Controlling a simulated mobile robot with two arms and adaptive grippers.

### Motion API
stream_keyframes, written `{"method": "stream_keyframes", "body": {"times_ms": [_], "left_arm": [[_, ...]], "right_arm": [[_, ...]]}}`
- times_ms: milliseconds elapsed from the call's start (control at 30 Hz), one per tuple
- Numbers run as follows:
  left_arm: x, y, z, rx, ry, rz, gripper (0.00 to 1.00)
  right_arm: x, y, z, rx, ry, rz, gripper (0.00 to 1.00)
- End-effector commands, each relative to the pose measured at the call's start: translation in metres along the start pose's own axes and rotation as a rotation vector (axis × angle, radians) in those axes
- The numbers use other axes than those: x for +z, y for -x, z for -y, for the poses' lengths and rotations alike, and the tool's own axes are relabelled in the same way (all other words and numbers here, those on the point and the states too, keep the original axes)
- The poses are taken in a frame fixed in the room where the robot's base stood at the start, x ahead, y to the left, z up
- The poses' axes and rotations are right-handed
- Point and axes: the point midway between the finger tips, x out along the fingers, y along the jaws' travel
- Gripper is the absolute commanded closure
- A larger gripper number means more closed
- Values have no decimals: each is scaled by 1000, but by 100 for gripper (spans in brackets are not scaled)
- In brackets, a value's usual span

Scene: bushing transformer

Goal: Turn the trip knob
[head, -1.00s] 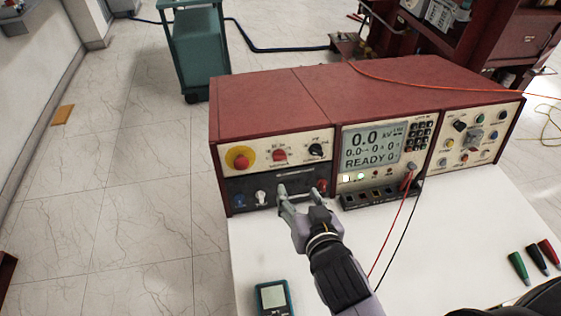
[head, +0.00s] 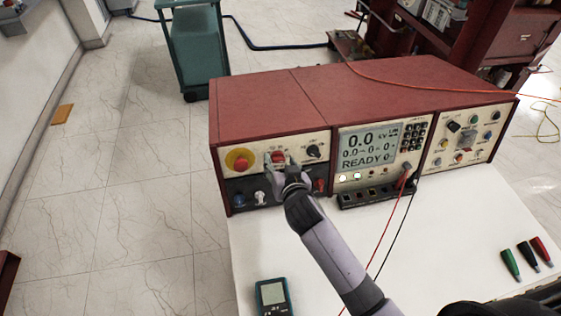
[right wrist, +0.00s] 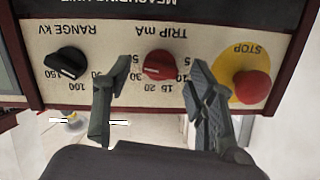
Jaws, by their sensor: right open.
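The trip knob (head: 278,157) is a red rotary knob on the cream left panel of the red test set (head: 255,105). In the right wrist view the trip knob (right wrist: 159,66) sits under the label "TRIP mA", with the picture upside down. My right gripper (head: 279,165) is open in front of it. In the right wrist view its two fingers (right wrist: 152,78) stand on either side of the knob, with gaps on both sides. I cannot tell how far the fingertips are from the panel. My left gripper is not in view.
The red stop button (right wrist: 252,86) on its yellow disc is close beside one finger. The black range knob (right wrist: 66,63) is on the other side. A handheld meter (head: 272,296) lies on the white table (head: 440,240). Red and black leads hang at the middle panel.

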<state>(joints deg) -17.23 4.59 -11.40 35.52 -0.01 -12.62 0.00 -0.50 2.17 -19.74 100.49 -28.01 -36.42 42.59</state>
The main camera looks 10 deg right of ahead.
Motion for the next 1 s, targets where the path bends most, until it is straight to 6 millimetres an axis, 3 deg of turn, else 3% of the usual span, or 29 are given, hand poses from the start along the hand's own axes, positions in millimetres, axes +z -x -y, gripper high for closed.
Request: {"method": "stream_keyframes", "body": {"times_ms": [333, 1000], "left_arm": [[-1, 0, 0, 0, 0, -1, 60], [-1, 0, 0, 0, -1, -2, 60]], "right_arm": [[0, -4, 0, 0, -1, -1, 48], [0, -3, 0, -1, -1, -1, 93]]}}
